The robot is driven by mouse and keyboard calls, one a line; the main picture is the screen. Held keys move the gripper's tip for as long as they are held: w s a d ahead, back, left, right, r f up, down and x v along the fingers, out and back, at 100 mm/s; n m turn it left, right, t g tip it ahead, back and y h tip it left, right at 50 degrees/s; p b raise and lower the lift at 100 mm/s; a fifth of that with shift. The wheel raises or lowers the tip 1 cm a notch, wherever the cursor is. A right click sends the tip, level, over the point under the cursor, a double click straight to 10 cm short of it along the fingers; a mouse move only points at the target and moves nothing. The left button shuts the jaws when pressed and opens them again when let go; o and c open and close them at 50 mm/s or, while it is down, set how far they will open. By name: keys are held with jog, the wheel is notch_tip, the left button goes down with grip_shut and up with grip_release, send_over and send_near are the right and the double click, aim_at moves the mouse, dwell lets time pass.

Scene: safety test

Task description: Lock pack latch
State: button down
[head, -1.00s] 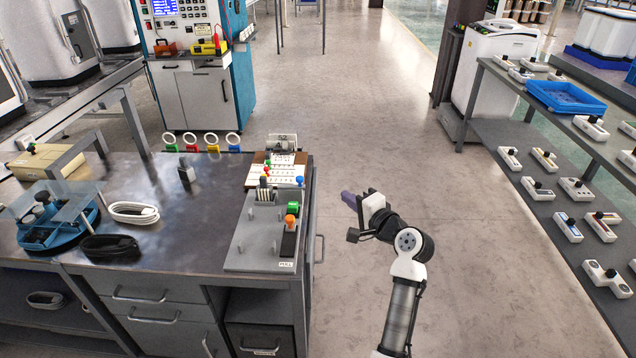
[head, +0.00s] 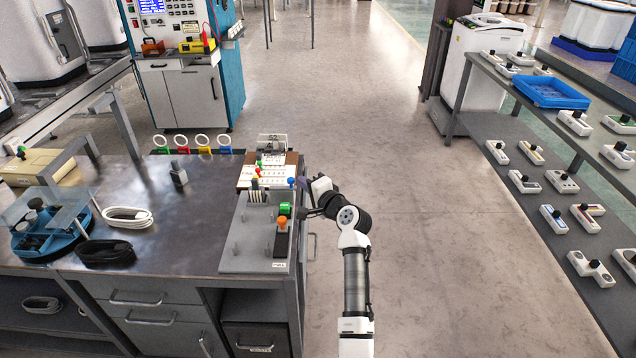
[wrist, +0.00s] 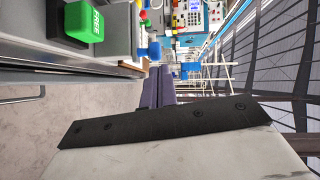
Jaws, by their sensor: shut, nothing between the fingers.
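A grey fixture (head: 252,240) lies along the right edge of the workbench. It carries a green block (head: 285,209), an orange knob (head: 282,222) on a dark slide near a "PULL" label, and a blue knob (head: 292,182). In the wrist view the green block (wrist: 83,22) reads "FREE", and the blue knob (wrist: 150,52) is just beyond my fingertips, left of them. My gripper (head: 304,184) is just right of the fixture, by the blue knob. Its purple fingers (wrist: 158,88) are together and empty. I cannot tell whether they touch anything. Which part is the latch is not labelled.
A white cable coil (head: 128,216), a black cable coil (head: 106,250) and a blue round fixture (head: 50,236) sit on the bench's left side. A grey shelf (head: 500,180) with several switch boxes stands at right. The floor between bench and shelf is clear.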

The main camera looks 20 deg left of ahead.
jog(key=shift+a+f, duration=0.15)
jog(key=shift+a, duration=0.1)
jog(key=a, duration=0.1)
jog(key=s+a, duration=0.1)
jog(key=a, duration=0.1)
jog(key=shift+a+p, duration=0.2)
jog(key=shift+p, duration=0.15)
